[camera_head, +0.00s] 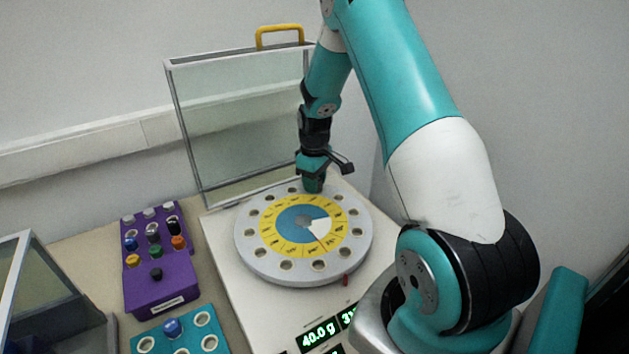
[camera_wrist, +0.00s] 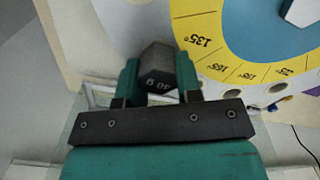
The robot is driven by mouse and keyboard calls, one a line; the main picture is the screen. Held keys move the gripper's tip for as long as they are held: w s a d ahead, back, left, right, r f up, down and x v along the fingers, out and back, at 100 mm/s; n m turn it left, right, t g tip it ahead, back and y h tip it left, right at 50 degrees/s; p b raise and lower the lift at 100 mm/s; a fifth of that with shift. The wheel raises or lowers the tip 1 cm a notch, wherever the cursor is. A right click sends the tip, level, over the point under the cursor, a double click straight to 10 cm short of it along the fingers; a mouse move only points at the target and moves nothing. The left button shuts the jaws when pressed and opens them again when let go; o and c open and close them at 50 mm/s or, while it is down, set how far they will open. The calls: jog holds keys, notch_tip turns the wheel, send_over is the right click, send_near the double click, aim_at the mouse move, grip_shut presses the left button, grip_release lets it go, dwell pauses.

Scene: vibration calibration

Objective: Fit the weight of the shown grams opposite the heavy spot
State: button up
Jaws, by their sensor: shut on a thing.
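The grey disc (camera_head: 253,262) has a ring of holes, a yellow ring with angle labels (camera_head: 268,238) and a blue centre with a pale wedge. My gripper (camera_head: 312,187) is over the disc's far edge, pointing down. In the wrist view my gripper (camera_wrist: 158,78) is shut on a grey hexagonal weight (camera_wrist: 157,58); its marking is too small to read surely. The disc's 135° label (camera_wrist: 200,42) is beside it. I cannot tell whether the weight is in a hole. The green display (camera_head: 319,335) reads 40.0 g; its second reading is partly hidden by my arm.
A purple rack (camera_head: 160,292) holds several coloured weights at the left. A clear panel (camera_head: 238,115) with a yellow handle (camera_head: 279,31) stands behind the disc. A red pin (camera_head: 346,280) is at the disc's front.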

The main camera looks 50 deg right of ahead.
jog(key=o, duration=1)
notch_tip(320, 180, up, 17)
jog(key=b, duration=0.2)
jog(key=shift+r+b, duration=0.2)
jog(key=shift+b, duration=0.15)
jog(key=shift+a, duration=0.1)
jog(key=s+a+r+n+t+y, duration=0.15)
jog(key=s+a, duration=0.25)
jog(key=a, duration=0.7)
jog(key=s+a+r+n+g, duration=0.15)
jog(key=s+a, duration=0.25)
jog(key=a, duration=0.8)
jog(key=s+a+n+y, duration=0.1)
jog(key=s+a+y, duration=0.1)
jog(key=s+a, duration=0.9)
jog(key=s, duration=0.4)
jog(key=shift+s+a+y, duration=0.35)
